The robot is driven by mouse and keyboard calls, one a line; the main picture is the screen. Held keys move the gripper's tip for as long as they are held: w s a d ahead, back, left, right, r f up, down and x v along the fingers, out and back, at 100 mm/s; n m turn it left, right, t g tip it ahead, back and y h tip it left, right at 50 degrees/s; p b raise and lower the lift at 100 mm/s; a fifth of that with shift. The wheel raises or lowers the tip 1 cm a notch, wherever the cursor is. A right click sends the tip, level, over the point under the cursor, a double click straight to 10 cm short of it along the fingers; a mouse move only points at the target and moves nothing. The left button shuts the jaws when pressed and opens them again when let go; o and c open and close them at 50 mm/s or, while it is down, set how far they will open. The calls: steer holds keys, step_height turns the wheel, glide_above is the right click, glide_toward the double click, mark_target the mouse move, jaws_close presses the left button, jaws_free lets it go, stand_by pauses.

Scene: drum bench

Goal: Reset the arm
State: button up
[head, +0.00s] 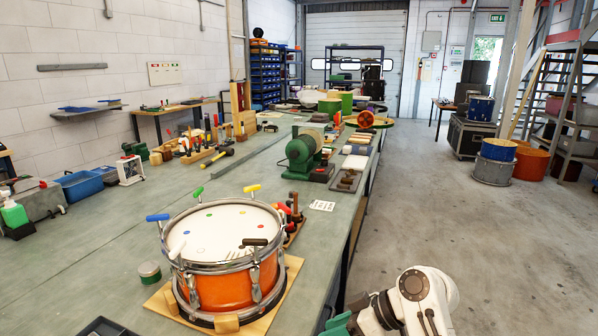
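My arm (415,298), white with dark joints and a teal part, shows at the bottom edge, right of the bench. It runs out of the picture, and my gripper is not in view. The arm stands beside the bench edge, apart from the drum. An orange drum (222,290) with a white head and chrome rim sits on a wooden board (286,283) on the bench.
The long bench (95,265) fills the left and middle. A small round tin (149,272) stands left of the drum. A green motor machine (303,152) and a tray (345,181) stand behind it. The floor (480,255) right of the bench is clear up to the drums (495,165) farther back.

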steer(key=s+d+f+m+h+p, duration=0.1)
steer(key=s+d+f+m+h, duration=0.2)
steer(key=s+d+f, duration=0.35)
steer(key=s+d+f+m+h, duration=0.25)
steer(key=s+f, duration=0.45)
steer(key=s, duration=0.4)
steer(key=s+d+m+h, duration=0.1)
steer(key=s+d+m, duration=0.1)
steer(key=s, duration=0.4)
steer(key=s+d+m+h+p, duration=0.1)
steer(key=s+d+m+h, duration=0.1)
steer(key=s+d, duration=0.3)
steer(key=s+d+m+g+h, duration=0.1)
steer(key=s+d, duration=0.3)
steer(key=s, duration=0.5)
steer(key=shift+s+f+m+h, duration=0.2)
steer(key=shift+f+m+h, duration=0.15)
steer(key=shift+m, duration=0.3)
